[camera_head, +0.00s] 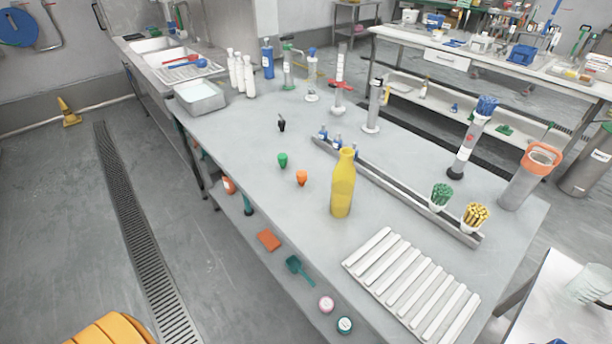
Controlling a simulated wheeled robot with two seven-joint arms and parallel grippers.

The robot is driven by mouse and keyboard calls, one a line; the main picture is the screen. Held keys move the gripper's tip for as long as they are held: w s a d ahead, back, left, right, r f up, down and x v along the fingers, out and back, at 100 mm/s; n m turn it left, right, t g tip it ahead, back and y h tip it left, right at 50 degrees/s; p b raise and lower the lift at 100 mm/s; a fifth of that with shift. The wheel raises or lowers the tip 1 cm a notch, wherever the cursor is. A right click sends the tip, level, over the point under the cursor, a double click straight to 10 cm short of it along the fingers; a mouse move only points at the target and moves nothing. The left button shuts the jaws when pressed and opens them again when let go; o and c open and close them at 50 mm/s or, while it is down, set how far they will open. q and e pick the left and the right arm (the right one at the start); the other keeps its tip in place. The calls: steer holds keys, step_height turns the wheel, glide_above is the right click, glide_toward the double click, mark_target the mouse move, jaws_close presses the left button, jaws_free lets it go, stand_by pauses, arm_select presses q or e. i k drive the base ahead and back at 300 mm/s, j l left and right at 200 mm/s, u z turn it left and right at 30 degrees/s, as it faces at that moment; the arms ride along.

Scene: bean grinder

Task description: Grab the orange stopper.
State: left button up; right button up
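The small orange stopper (302,178) stands on the grey table near its front edge, a little left of the middle of the view. A green stopper (283,160) of similar shape stands just behind it to the left. A yellow bottle (343,183) stands upright to the right of the orange stopper, apart from it. Neither of my grippers shows in the head view. Nothing covers the orange stopper.
A ribbed white rack (412,284) lies on the table at the front right. A long metal rail (392,187) with small bottles and cups of sticks runs behind the yellow bottle. A black piece (282,124) stands farther back. The tabletop left of the stoppers is clear.

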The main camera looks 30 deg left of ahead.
mark_target(301, 175)
steer(key=j+z, duration=0.3)
steer(key=j, duration=0.75)
steer(key=j+z, duration=0.3)
steer(key=j, duration=0.75)
